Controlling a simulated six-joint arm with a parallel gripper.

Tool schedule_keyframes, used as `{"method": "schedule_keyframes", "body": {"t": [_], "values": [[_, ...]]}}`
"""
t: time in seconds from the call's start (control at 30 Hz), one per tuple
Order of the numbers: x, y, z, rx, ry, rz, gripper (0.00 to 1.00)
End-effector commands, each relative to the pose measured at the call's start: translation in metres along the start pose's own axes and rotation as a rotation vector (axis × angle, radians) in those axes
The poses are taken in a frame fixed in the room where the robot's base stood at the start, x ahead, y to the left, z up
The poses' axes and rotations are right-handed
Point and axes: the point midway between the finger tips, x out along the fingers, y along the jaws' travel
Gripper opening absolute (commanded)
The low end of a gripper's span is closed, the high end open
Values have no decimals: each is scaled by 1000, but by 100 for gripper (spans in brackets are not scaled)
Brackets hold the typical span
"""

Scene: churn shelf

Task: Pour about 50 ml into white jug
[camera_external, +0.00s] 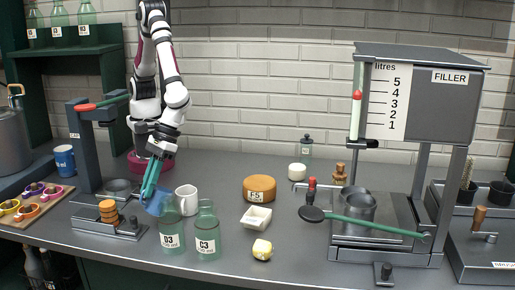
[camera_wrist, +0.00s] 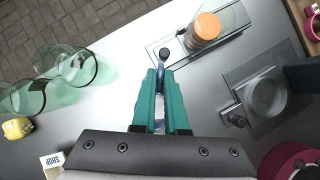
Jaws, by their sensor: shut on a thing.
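The white jug (camera_external: 186,199) stands upright on the bench, behind the two green glass bottles; I do not make it out in the wrist view. My gripper (camera_external: 150,188) points down to the left of the jug, its teal fingers shut on a small blue thing (camera_external: 157,203). In the wrist view, a narrow blue-grey part (camera_wrist: 160,85) shows between the fingers (camera_wrist: 160,98); its full shape is hidden. The bottle labelled D3 (camera_external: 171,230) stands close to the blue thing; I cannot tell if they touch. The bottle labelled C3 (camera_external: 207,235) stands to its right.
An orange stack (camera_external: 108,211) stands on a metal base left of my gripper. A white tray (camera_external: 256,217), a yellow lump (camera_external: 262,249) and a cheese-like round (camera_external: 260,188) lie to the right. The filler (camera_external: 420,95) stands farther right. A blue mug (camera_external: 64,160) is far left.

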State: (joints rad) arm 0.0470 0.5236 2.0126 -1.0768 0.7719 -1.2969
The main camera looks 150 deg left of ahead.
Motion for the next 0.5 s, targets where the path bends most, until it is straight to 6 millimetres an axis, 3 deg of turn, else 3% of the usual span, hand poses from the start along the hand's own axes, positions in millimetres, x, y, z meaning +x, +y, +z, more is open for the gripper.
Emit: {"method": "schedule_keyframes", "body": {"t": [0.5], "values": [[-24,0,-5,-1,-108,0,0]]}}
